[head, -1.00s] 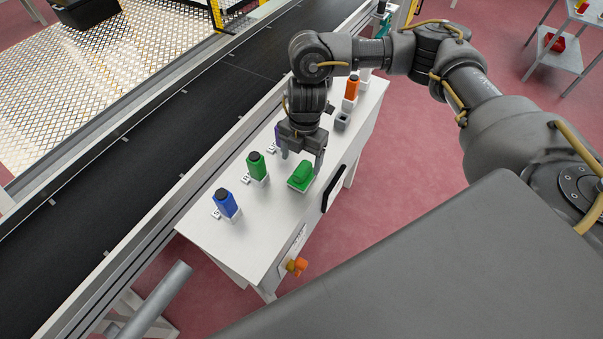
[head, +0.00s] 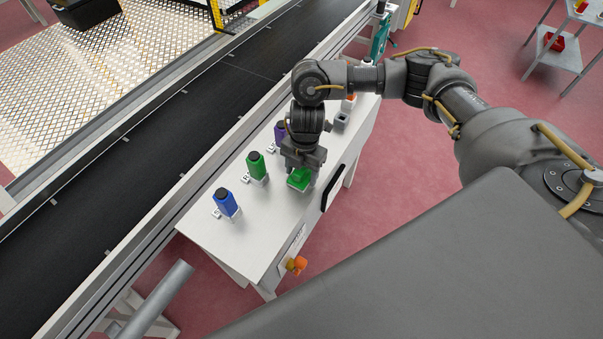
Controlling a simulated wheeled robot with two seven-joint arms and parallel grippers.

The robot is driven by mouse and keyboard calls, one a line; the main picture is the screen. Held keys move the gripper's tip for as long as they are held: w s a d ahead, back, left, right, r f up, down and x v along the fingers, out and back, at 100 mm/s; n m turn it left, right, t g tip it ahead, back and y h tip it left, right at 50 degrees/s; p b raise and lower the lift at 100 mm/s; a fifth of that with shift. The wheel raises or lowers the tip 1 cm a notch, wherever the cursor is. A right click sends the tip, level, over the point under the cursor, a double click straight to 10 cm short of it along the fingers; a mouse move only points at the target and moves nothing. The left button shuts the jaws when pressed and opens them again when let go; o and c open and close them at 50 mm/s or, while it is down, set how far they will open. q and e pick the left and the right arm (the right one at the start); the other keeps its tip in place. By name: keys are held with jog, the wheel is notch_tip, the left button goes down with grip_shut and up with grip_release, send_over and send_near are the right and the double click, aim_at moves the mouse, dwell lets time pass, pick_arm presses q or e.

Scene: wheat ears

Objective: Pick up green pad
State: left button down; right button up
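The green pad (head: 298,182) sits in a pale holder near the front edge of the white table (head: 235,235). My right gripper (head: 301,178) is directly above it, pointing down, with its fingers at either side of the pad. The gripper covers the pad's back part. The fingertips are small and partly hidden, so I cannot tell whether they press on it. My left gripper is not in view.
A blue bottle (head: 225,202), a green bottle (head: 257,166) and a purple bottle (head: 280,134) stand in a row behind the pad. A grey holder (head: 341,121) is farther right. A black conveyor (head: 150,130) runs behind the table. The table's near left is clear.

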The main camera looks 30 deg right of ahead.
jog(key=c, duration=0.6)
jog(key=shift+c, duration=0.3)
jog(key=shift+r, duration=0.1)
jog(key=shift+r, duration=0.5)
notch_tip(320, 180, up, 3)
jog(key=shift+f, duration=0.2)
jog(key=s+a+r, duration=0.4)
jog(key=s+r, duration=0.5)
jog(key=s, duration=0.4)
jog(key=shift+s+a+r, duration=0.15)
